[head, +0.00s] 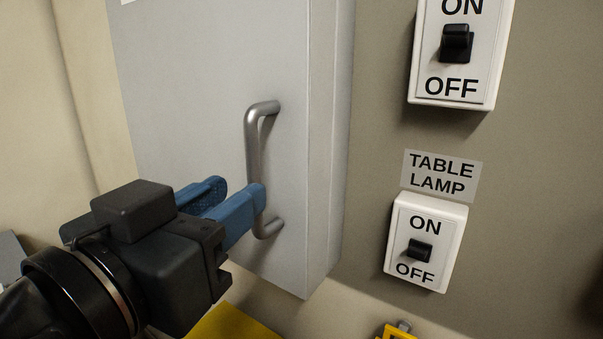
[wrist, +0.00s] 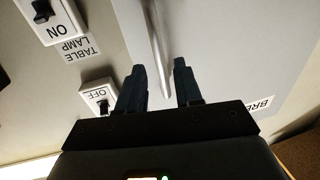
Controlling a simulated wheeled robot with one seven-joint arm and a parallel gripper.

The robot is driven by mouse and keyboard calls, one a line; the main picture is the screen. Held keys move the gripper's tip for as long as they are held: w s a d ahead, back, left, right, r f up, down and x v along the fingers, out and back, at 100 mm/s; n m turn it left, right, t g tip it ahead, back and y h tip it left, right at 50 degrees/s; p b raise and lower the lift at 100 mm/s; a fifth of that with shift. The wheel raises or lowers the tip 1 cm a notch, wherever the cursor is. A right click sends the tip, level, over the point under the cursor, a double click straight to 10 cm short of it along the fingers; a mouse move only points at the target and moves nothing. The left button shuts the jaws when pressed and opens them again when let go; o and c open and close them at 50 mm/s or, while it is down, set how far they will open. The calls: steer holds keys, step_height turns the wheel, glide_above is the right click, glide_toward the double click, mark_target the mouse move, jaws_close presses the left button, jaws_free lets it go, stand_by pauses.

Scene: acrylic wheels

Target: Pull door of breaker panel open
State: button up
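The breaker panel door (head: 190,80) is a flat light-grey metal face and looks closed against its box. A grey bar handle (head: 252,150) stands upright near its right edge. My gripper (head: 240,195) has blue fingers at the lower part of the handle. In the wrist view, the handle (wrist: 158,50) runs between the two spread fingertips of my gripper (wrist: 160,65), with visible space between them. The fingers look open around the handle's end; whether one touches it I cannot tell. The door (wrist: 230,40) also fills the right of the wrist view.
Right of the panel, the wall holds an upper ON/OFF switch (head: 460,50), a TABLE LAMP label (head: 440,175) and a lower ON/OFF switch (head: 425,242). Yellow objects (head: 232,323) show below the panel.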

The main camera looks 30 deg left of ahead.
mark_target(258, 226)
steer(key=shift+w+a+p, duration=0.15)
steer(key=shift+w+p, duration=0.1)
steer(key=shift+w, duration=1.1)
steer(key=shift+w+a+p, duration=0.15)
steer(key=shift+w+p, duration=0.1)
steer(key=shift+w, duration=1.05)
steer(key=shift+c, duration=0.5)
jaws_close()
